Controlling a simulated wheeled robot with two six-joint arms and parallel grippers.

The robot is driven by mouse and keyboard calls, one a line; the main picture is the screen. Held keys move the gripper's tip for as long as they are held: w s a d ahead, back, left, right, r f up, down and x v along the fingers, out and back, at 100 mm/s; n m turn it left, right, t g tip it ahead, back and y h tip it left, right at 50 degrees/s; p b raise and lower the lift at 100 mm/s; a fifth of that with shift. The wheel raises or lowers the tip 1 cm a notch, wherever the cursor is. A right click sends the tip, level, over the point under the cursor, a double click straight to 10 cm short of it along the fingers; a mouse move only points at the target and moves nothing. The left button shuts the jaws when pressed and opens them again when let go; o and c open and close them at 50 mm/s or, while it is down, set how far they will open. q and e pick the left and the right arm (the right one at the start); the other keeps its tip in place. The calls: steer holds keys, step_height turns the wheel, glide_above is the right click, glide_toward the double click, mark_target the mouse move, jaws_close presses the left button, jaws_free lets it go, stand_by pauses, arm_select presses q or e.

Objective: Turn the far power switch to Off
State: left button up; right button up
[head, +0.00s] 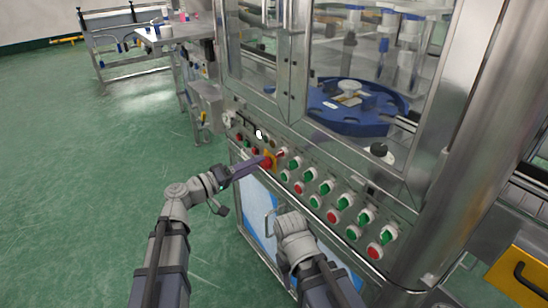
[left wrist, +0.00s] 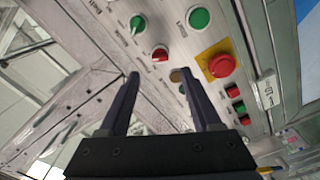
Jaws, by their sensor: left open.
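My left gripper (head: 262,164) is open in front of the left end of the control panel. In the left wrist view its two dark fingers (left wrist: 166,88) reach toward the panel with nothing between them. A red rotary knob (left wrist: 160,53) on a white ring lies just beyond the gap between the fingers, apart from them. It appears to be the power switch, but its label is too small to read. In the head view a red knob (head: 282,153) shows beside the emergency stop. My right arm shows in the head view; its gripper is hidden.
A red emergency stop on a yellow plate (left wrist: 220,65) sits close to one finger. Green knobs (left wrist: 137,24) and small red and green buttons (left wrist: 238,107) surround it. More switches (head: 325,187) run along the panel below the glass doors. Open green floor (head: 90,200) lies left.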

mark_target(276, 156)
arm_select(q)
steer(key=x, duration=0.7)
steer(key=shift+w+d, duration=0.15)
steer(key=shift+d, duration=0.1)
jaws_close()
stand_by(0.3)
